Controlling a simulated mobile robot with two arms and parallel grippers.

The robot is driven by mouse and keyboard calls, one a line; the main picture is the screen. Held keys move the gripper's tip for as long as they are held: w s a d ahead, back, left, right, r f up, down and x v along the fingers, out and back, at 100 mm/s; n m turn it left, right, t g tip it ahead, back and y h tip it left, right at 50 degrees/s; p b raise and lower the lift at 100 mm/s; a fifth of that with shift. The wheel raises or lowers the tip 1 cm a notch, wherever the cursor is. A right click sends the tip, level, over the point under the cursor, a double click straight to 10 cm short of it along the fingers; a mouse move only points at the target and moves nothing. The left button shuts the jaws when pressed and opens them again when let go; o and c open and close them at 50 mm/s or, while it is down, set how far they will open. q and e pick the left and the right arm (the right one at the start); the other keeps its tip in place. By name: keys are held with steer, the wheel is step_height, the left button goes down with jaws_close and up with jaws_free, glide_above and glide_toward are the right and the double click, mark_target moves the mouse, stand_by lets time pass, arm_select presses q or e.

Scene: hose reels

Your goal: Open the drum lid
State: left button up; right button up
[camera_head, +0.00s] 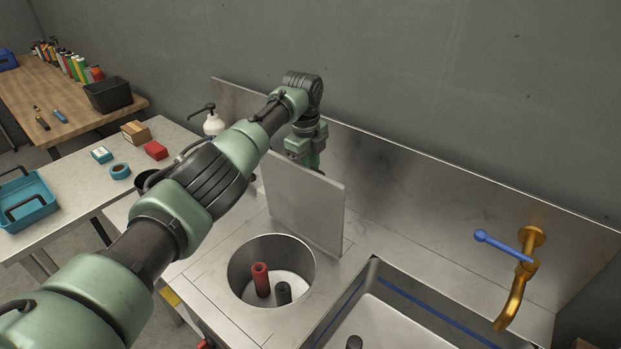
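The drum lid (304,205) is a flat square metal panel. It stands nearly upright at the back edge of a round drum opening (236,270) set in the steel counter. Inside the drum are a red cylinder (261,280) and a shorter dark cylinder (283,293). My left arm reaches in from the lower left, over the counter. Its gripper (312,169) is behind the lid's top edge; the fingertips are mostly hidden, so I cannot tell if they touch the lid. My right gripper is out of view.
A sink (395,330) with a brass tap (513,296) and blue lever (497,244) lies right of the drum. A steel backsplash (420,205) runs close behind the lid. Left, a table (75,190) holds a teal tray (28,212), tape (120,171) and small boxes.

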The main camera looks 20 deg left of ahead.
arm_select(q)
step_height(320, 180, up, 4)
steer(key=shift+s+r+b, duration=0.1)
steer(key=shift+s+b, duration=0.05)
steer(key=shift+b, duration=0.4)
steer(key=shift+s+r, duration=0.1)
steer(key=shift+r, duration=0.4)
steer(key=shift+a, duration=0.1)
